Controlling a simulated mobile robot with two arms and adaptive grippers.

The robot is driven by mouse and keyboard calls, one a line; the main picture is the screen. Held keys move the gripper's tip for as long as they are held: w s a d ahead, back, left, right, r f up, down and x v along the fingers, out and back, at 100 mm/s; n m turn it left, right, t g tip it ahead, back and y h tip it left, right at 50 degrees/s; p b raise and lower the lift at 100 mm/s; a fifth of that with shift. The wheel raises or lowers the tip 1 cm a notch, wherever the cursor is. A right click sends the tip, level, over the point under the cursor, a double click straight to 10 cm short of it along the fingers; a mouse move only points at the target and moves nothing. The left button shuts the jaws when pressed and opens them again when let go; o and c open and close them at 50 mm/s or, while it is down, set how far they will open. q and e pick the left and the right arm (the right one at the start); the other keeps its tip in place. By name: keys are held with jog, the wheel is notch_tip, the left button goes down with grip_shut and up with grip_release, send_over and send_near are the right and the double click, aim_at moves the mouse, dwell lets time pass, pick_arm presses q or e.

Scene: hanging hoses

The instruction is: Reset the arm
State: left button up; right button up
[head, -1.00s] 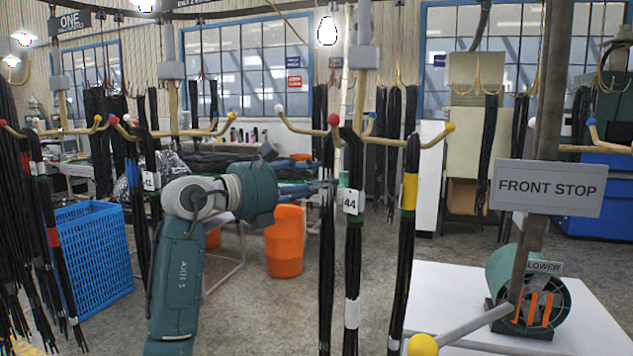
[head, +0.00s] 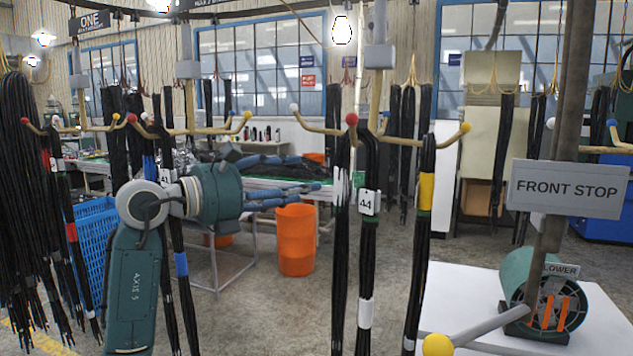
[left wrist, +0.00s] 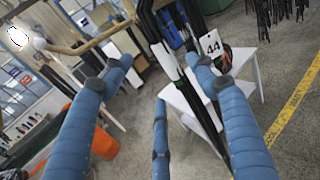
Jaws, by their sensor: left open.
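My left arm comes up from the lower left of the head view, and its gripper (head: 318,193) points right. Its blue fingers are spread and empty, a short way left of the hanging black hoses in the picture. In the left wrist view the gripper (left wrist: 160,100) shows three blue padded fingers apart, with nothing between them. The black hoses (head: 366,260) tagged 44 hang from a rack with coloured ball ends. My right gripper is in neither view.
A FRONT STOP sign (head: 568,189) stands at right, above a green blower (head: 530,285) on a white table (head: 470,300). An orange bin (head: 296,240) stands behind my gripper. A blue crate (head: 92,245) and more hoses (head: 40,180) are at left.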

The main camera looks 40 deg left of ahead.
pick_arm(q)
jog(key=shift+v, duration=1.45)
